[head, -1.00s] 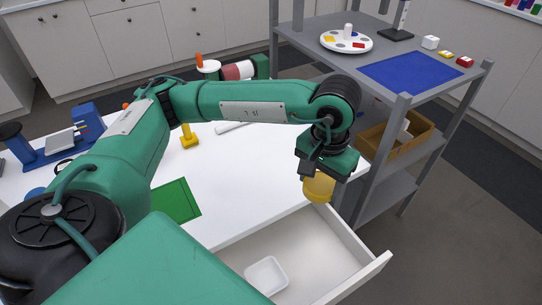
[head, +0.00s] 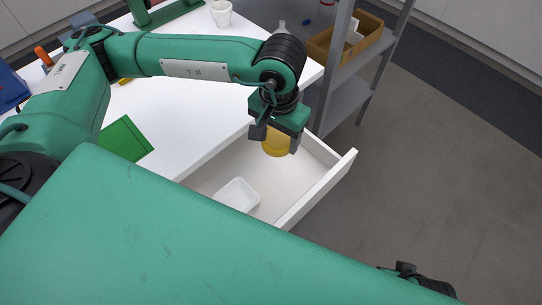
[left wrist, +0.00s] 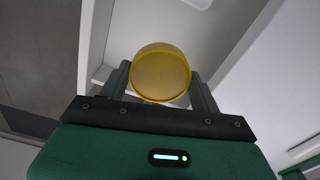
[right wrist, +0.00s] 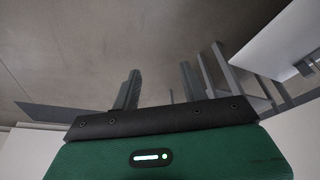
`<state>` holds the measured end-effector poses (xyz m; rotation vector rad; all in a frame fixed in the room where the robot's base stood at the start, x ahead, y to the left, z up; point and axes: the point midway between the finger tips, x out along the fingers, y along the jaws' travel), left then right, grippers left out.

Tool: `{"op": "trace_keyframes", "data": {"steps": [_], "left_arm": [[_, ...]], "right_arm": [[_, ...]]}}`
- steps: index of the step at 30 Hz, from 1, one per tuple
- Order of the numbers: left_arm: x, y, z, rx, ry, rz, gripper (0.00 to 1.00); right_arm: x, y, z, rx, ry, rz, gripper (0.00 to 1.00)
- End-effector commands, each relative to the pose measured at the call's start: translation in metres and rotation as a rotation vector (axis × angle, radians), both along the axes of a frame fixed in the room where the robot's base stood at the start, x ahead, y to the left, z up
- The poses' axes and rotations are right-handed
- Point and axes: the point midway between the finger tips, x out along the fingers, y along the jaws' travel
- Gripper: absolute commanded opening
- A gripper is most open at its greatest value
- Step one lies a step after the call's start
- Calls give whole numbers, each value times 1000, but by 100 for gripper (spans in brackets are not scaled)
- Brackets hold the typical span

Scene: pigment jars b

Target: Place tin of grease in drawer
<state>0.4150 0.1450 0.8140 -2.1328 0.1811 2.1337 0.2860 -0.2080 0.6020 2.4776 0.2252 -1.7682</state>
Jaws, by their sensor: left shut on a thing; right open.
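The tin of grease (head: 277,143) is a yellow round tin. My left gripper (head: 279,136) is shut on it and holds it over the far part of the open drawer (head: 322,192). In the left wrist view the tin (left wrist: 161,74) sits between the two fingers. I cannot tell how far it is above the drawer floor. Part of my right arm shows at the bottom right of the head view.
A white square dish (head: 237,194) lies in the near part of the drawer. The white table (head: 190,118) holds a green mat (head: 124,139) and a white mug (head: 221,13). A grey shelf rack (head: 346,98) with a cardboard box (head: 352,38) stands right behind the drawer.

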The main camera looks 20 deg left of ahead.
Motion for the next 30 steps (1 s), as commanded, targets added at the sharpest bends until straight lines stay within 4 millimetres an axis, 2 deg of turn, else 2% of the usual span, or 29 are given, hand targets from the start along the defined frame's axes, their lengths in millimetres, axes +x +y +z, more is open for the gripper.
{"op": "trace_keyframes", "data": {"steps": [1, 6, 10, 19, 25, 30], "left_arm": [[-1, 1, -16, 2, 5, 1, 34], [-1, 1, -61, 2, 4, 1, 34], [0, 0, -87, 0, 2, 0, 34], [0, 0, -112, 0, 1, 1, 34], [0, 0, -141, 0, 2, 0, 34], [0, 0, -145, 0, -2, -1, 34]], "right_arm": [[0, 0, 1, 0, -2, 0, 44], [-1, -1, 5, 1, -7, 0, 44], [-2, -1, 8, 0, -8, 0, 44], [-2, -1, 11, 1, -14, 0, 44], [-2, -1, 15, 3, -22, 0, 44], [-4, -1, 16, 2, -20, 0, 44]]}}
